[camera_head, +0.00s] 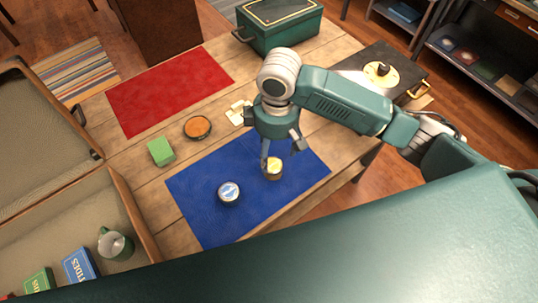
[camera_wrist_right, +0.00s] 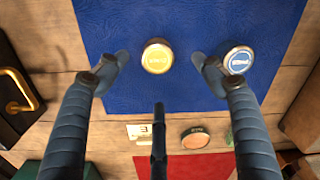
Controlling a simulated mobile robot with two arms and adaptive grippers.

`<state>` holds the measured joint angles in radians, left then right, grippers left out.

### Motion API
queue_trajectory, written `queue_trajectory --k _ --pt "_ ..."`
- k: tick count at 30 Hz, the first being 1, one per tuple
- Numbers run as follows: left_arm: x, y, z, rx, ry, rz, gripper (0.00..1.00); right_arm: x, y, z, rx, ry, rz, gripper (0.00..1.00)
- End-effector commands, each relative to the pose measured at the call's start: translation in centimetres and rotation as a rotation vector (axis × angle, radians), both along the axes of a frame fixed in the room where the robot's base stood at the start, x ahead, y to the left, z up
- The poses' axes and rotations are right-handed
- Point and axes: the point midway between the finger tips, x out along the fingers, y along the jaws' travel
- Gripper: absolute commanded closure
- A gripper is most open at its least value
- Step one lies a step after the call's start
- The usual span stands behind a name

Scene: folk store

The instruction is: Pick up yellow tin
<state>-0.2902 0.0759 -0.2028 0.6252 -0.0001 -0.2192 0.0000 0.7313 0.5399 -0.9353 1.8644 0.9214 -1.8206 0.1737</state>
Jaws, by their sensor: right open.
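The yellow tin (camera_head: 274,168) is a small round tin with a yellow lid and sits on the blue mat (camera_head: 205,215). My right gripper (camera_head: 282,158) is open just above it in the head view, and one finger covers part of the view near the tin. In the right wrist view the yellow tin (camera_wrist_right: 157,57) lies between the spread fingers of the right gripper (camera_wrist_right: 160,75), and no finger appears to hold it. My left gripper is not in view.
A blue-lidded tin (camera_head: 229,192) stands left of the yellow one on the mat. An orange-topped tin (camera_head: 197,127), green block (camera_head: 161,151), cream cards (camera_head: 239,113), red mat (camera_head: 165,90), green toolbox (camera_head: 280,25) and open suitcase (camera_head: 135,205) are also around.

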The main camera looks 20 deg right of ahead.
Motion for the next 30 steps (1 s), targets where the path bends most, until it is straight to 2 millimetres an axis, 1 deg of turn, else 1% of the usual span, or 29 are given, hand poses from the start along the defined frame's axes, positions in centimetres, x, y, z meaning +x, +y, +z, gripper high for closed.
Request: queue_trajectory --k 2,4,9,12,14,17,19,23,24,27,30 --pt "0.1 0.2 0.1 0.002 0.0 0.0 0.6 0.3 -0.7 0.2 -0.019 0.008 -0.003 0.32" --pt "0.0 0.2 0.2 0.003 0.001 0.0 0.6 0.4 -0.9 -0.4 -0.024 0.014 -0.005 0.32" --pt "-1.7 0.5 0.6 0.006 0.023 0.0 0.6 0.3 -0.8 -3.2 -0.024 0.015 -0.005 0.32" --pt "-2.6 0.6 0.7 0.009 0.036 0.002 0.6 0.3 -0.8 -4.4 -0.024 0.014 -0.005 0.32" --pt "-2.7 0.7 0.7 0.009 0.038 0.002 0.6 0.4 -0.8 -4.8 -0.022 0.011 -0.005 0.32" --pt "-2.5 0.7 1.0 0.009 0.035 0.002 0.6 0.4 -0.7 -5.4 -0.023 0.012 -0.005 0.32" --pt "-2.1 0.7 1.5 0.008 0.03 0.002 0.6 0.4 -0.6 -6.1 -0.024 0.013 -0.005 0.32" --pt "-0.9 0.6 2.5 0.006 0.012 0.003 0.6 0.5 -0.3 -8.2 -0.024 0.014 -0.005 0.32" --pt "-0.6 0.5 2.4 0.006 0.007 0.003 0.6 0.5 -0.4 -8.9 -0.023 0.012 -0.005 0.32" --pt "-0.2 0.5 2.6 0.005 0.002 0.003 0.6 0.6 -0.4 -9.9 -0.023 0.01 -0.004 0.32" --pt "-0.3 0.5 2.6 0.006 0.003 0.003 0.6 0.6 -0.4 -10.3 -0.022 0.01 -0.003 0.32"
